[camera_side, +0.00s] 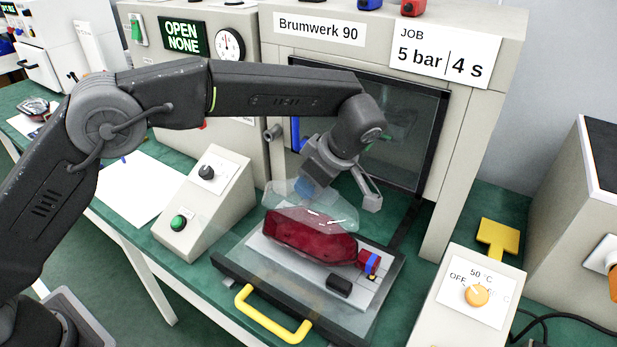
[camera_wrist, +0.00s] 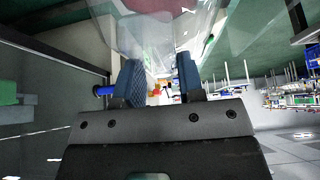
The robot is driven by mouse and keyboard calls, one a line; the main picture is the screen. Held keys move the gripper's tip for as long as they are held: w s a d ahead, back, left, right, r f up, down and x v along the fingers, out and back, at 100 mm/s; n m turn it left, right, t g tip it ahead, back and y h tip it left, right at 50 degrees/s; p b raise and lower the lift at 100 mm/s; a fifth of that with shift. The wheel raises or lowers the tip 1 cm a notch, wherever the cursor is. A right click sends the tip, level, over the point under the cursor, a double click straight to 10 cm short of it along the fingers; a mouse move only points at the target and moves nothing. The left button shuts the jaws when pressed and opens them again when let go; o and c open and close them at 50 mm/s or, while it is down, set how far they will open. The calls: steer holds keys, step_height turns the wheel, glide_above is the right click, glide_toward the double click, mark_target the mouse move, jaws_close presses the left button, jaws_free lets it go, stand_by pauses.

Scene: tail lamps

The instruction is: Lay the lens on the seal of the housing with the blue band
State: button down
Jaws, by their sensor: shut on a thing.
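My gripper (camera_side: 338,195) is shut on a clear lens (camera_side: 285,195) and holds it over the housing. In the wrist view, my gripper's blue finger pads (camera_wrist: 160,78) grip the lens (camera_wrist: 115,25), which spreads across the top of the picture. The red housing (camera_side: 300,238) lies on a light plate on the drawer, with a blue band (camera_side: 372,264) around its connector at the right end. The lens overlaps the housing's far side in the side view, and I cannot tell whether they touch. The seal is not clearly visible.
The drawer has a yellow handle (camera_side: 270,315) at the front and a small black block (camera_side: 339,286) on its plate. The press cabinet (camera_side: 470,150) stands behind. A button box (camera_side: 205,200) is at left and a dial box (camera_side: 475,290) at right.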

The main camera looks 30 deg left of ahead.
steer(key=shift+f, duration=0.1)
steer(key=shift+f, duration=2.7)
steer(key=shift+f, duration=0.2)
steer(key=shift+f, duration=0.95)
steer(key=c, duration=0.7)
jaws_free()
steer(key=shift+f, duration=0.1)
steer(key=shift+o, duration=0.2)
steer(key=v, duration=1.3)
steer(key=shift+d+r, duration=0.2)
steer(key=shift+r, duration=0.15)
